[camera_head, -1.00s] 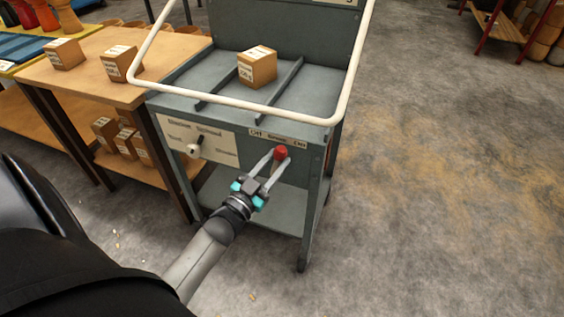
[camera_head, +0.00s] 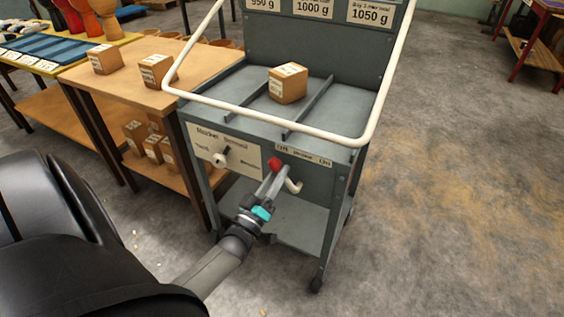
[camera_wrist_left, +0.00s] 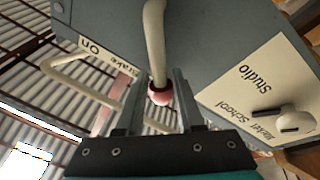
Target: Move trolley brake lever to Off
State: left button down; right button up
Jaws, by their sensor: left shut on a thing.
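The trolley brake lever is a pale bent rod (camera_head: 293,187) with a red knob (camera_head: 274,163) on the trolley's front panel. The knob leans left, below the Off end of the brake label (camera_head: 303,156). My left gripper (camera_head: 275,173) is shut on the brake lever at its knob. In the left wrist view the red knob (camera_wrist_left: 160,94) sits between the two fingers of my left gripper (camera_wrist_left: 160,100), with the pale rod running up from it. The brake label's On end (camera_wrist_left: 90,46) shows there, but its Off end does not. My right gripper is not in view.
The grey trolley (camera_head: 345,178) has a white handrail (camera_head: 300,129) above the panel and a wooden block (camera_head: 288,83) on top. A selector knob (camera_head: 220,159) is left of the lever. A wooden table (camera_head: 200,65) stands close left. The floor to the right is clear.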

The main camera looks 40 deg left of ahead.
pick_arm(q)
jog(key=shift+s+a+f+n+y, duration=0.15)
jog(key=shift+f+n+y, duration=0.15)
jog(key=shift+n, duration=0.25)
jog(key=shift+w+a+f+n+y, duration=0.15)
jog(key=shift+n+y, duration=0.15)
jog(key=shift+n, duration=0.25)
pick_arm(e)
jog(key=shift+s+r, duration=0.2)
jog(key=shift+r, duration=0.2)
pick_arm(q)
jog(key=shift+s, duration=0.15)
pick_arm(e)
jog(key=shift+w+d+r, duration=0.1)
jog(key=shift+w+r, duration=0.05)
pick_arm(q)
jog(key=c, duration=0.7)
grip_release()
jog(key=shift+a, duration=0.1)
jog(key=shift+p+v, duration=0.85)
jog(key=shift+v, duration=6.75)
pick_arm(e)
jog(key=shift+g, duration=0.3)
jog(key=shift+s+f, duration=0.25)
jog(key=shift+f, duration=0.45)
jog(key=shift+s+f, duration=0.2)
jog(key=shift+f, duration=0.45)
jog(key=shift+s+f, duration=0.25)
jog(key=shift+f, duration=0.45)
